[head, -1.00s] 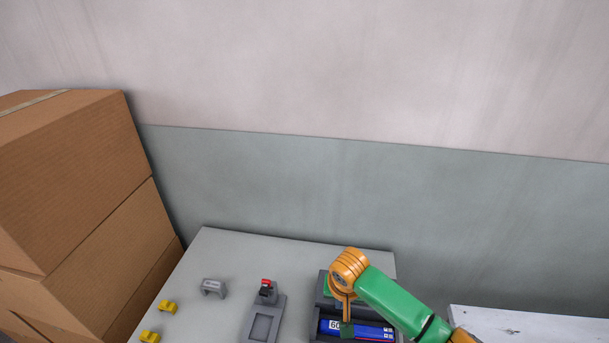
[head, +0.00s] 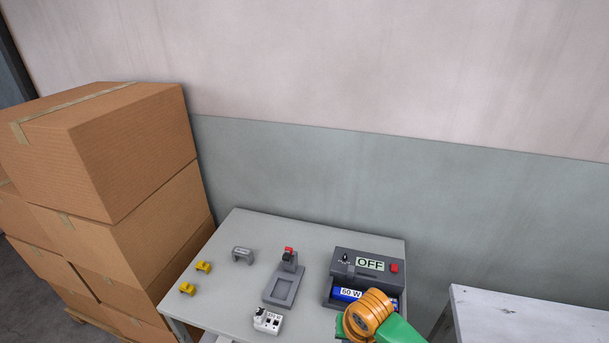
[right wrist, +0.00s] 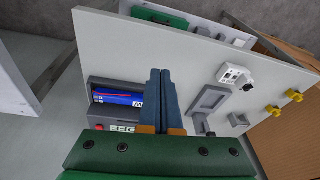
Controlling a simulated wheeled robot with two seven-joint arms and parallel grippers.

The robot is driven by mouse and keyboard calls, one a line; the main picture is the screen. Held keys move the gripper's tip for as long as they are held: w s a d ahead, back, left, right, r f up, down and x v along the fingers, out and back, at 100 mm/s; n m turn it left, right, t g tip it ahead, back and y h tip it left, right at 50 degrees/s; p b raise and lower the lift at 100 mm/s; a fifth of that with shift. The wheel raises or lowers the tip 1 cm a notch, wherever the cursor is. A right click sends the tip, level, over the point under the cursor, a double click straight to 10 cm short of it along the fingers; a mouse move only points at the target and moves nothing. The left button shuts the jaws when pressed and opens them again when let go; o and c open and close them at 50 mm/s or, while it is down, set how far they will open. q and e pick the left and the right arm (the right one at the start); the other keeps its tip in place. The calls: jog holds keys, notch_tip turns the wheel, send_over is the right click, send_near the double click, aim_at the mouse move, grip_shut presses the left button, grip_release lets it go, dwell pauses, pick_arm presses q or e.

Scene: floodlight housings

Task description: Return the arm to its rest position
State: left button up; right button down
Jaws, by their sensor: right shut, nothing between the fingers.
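My right arm (head: 372,318) comes in at the lower right of the head view, its orange joint and green link covering the front right of the grey box. In the right wrist view my right gripper (right wrist: 163,100) has its two blue fingers together with nothing between them. The grey box (head: 345,262) has an OFF display (head: 370,263), a red button (head: 394,267) and a blue piece marked 60 W (head: 347,294) in its opening. The fingers look apart from the box, but their height above the table is unclear. My left gripper is not in view.
On the grey table (head: 225,270) stand a grey fixture with a red-tipped clamp (head: 285,280), a white block (head: 268,320), a grey bracket (head: 243,254) and two yellow pieces (head: 203,267). Cardboard boxes (head: 120,150) are stacked left. A white bench (head: 530,315) is right.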

jog(key=s+a+f+n+y, duration=0.1)
jog(key=s+a+n+y, duration=0.1)
jog(key=s, duration=0.6)
jog(key=s+d+r+n+t+h, duration=0.1)
jog(key=s+d+r+h, duration=0.1)
jog(key=s+d, duration=0.75)
notch_tip(320, 180, down, 18)
jog(key=s+g+b, duration=0.1)
jog(key=b, duration=0.2)
jog(key=s+d+f+g+b, duration=0.1)
jog(key=s+f+b, duration=0.2)
jog(key=s+f, duration=1)
notch_tip(320, 180, down, 3)
jog(key=shift+s+d+r+n+g, duration=0.2)
jog(key=shift+s+d+n+g, duration=0.1)
jog(key=shift+d+n, duration=0.1)
